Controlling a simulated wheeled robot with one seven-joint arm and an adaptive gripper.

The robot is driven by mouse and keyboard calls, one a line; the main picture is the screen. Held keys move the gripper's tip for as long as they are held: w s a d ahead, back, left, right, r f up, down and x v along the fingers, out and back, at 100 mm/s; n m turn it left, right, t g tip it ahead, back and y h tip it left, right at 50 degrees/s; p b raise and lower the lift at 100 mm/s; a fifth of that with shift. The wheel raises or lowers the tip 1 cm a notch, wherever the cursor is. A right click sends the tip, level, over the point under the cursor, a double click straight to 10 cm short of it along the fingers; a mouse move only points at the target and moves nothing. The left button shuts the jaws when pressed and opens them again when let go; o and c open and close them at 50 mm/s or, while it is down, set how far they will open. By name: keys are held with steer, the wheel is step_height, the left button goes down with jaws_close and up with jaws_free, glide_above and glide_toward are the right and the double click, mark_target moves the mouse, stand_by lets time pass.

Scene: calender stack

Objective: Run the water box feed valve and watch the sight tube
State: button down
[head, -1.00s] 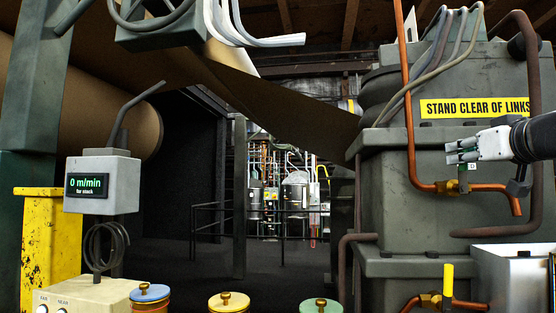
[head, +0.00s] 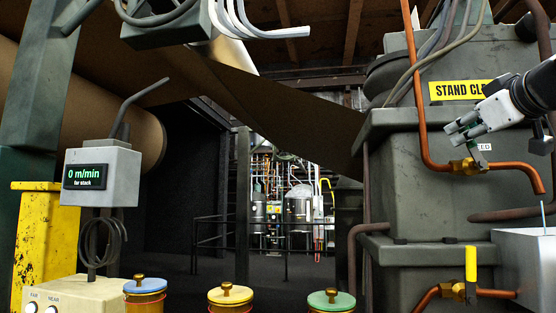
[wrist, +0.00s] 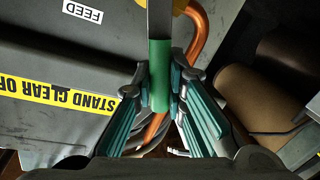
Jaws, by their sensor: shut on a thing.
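My gripper (head: 462,131) is at the feed valve (head: 463,167), a brass body on a copper pipe. In the wrist view my gripper (wrist: 160,90) has its fingers closed on both sides of the green sleeve of the valve lever (wrist: 158,75). The lever's grey shank runs on toward the top of that view. A white FEED label (wrist: 83,11) is on the grey housing beside it. The pipe's open end points down above a grey metal box (head: 535,250) at the right edge. A thin pale blue upright (head: 543,214) shows at this box; I cannot tell if it is the sight tube.
A second valve with a yellow handle (head: 471,263) is below, left of the box. A yellow STAND CLEAR sign (head: 460,91) and hoses are close to my arm. A display (head: 86,178) reads 0 m/min. Several lidded jars, one green-lidded (head: 331,300), stand in front.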

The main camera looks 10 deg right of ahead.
steer(key=a+f+n+b, duration=0.1)
steer(key=n+b, duration=0.1)
steer(key=a+n+g+b, duration=0.1)
steer(key=n+b, duration=0.1)
steer(key=shift+w+a+f, duration=0.15)
steer(key=shift+w+f, duration=0.2)
steer(key=shift+f, duration=0.05)
steer(key=shift+b, duration=0.3)
steer(key=c, duration=1.6)
jaws_free()
steer(key=shift+a, duration=0.1)
steer(key=s, duration=0.4)
steer(key=s+a+r, duration=0.1)
steer(key=s, duration=0.6)
steer(key=shift+s+a+r, duration=0.35)
